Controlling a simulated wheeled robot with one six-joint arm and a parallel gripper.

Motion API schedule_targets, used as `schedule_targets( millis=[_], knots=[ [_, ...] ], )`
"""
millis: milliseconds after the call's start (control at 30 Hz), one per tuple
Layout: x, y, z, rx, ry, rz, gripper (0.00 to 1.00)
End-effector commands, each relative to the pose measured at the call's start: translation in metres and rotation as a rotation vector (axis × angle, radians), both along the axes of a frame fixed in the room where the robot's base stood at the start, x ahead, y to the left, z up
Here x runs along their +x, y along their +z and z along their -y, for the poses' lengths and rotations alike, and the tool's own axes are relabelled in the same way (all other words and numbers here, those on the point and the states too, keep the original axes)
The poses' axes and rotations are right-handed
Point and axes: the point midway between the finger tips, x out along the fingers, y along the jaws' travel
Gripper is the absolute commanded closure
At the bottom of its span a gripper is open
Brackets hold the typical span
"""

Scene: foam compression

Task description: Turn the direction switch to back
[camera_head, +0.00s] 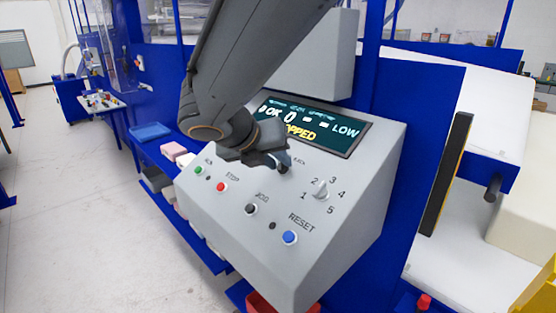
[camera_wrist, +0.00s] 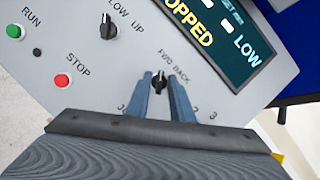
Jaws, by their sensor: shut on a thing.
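The direction switch (camera_wrist: 159,82) is a small black knob on the grey panel, below the FWD and BACK labels in the wrist view. My gripper (camera_wrist: 160,84) has one blue-grey finger on each side of the knob and is shut on it. Which label the knob points to is too small to tell. In the head view my gripper (camera_head: 281,162) is at the panel below the display, and its jaw and my arm hide the switch there.
The display (camera_head: 345,138) reads STOPPED and LOW. Near the switch are a LOW/UP knob (camera_wrist: 107,30), a green RUN button (camera_wrist: 15,31), a red STOP button (camera_wrist: 62,80), a numbered dial (camera_head: 320,190), a black JOG button (camera_head: 251,209) and a blue RESET button (camera_head: 289,237).

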Motion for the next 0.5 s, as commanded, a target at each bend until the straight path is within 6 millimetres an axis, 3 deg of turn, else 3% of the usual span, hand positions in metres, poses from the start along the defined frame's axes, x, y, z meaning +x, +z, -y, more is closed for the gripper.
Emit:
schedule_targets(
  millis=[500],
  knots=[
    [0.0009, 0.0006, -0.0023, 0.145, -0.318, 0.130, 1.00]
  ],
)
